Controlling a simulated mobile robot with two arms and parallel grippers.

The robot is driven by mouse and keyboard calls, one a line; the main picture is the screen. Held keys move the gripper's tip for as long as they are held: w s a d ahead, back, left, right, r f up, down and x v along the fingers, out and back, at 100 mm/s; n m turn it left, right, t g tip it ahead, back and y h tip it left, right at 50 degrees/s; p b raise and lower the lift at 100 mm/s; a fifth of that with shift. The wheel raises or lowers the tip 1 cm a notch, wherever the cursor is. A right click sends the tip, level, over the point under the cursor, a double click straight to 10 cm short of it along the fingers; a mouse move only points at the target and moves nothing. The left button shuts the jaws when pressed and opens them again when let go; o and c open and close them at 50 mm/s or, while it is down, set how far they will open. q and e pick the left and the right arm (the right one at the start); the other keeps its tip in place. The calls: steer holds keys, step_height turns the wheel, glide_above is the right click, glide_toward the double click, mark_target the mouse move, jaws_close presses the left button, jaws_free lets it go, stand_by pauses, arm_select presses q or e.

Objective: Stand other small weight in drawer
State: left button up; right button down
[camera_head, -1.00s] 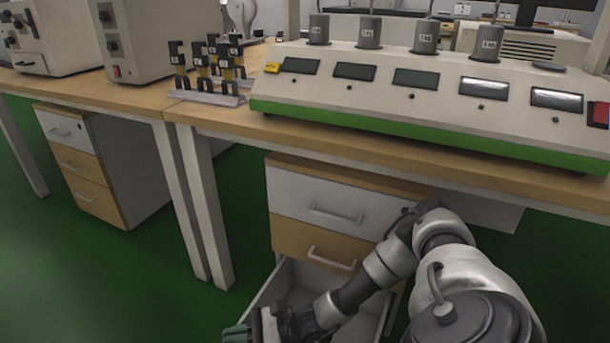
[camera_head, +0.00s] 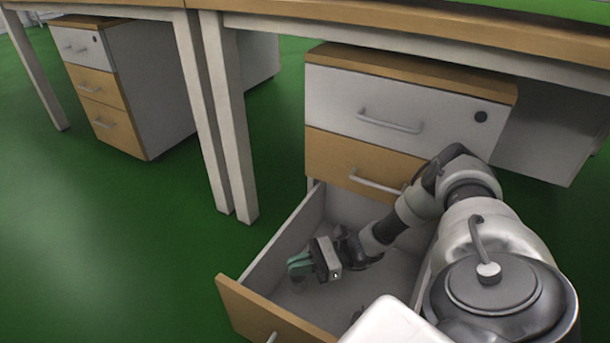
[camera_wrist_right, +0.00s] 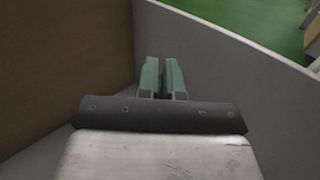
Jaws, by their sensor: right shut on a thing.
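The open drawer (camera_head: 260,308) is the bottom one of the cabinet under the bench, pulled out with a wooden front and pale inner walls. My right gripper (camera_head: 300,264) is inside the drawer, near its left wall and close to the drawer floor. Its green fingers show in the right wrist view (camera_wrist_right: 164,80), nearly together with a narrow gap. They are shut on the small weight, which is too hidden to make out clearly. I cannot tell whether the weight touches the drawer floor. My left gripper is not in view.
The cabinet's upper two drawers, white (camera_head: 405,105) and wooden (camera_head: 345,160), are closed above the open one. A table leg (camera_head: 230,120) stands left of the cabinet. Another cabinet (camera_head: 140,90) is at the back left. The green floor left of the drawer is clear.

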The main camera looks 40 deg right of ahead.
mark_target(298, 277)
step_height(298, 277, down, 5)
steer(key=b, duration=0.3)
steer(key=shift+b, duration=0.3)
steer(key=shift+r, duration=0.1)
steer(key=c, duration=1.7)
jaws_free()
steer(key=shift+f, duration=0.25)
steer(key=o, duration=0.4)
steer(key=shift+r, duration=0.1)
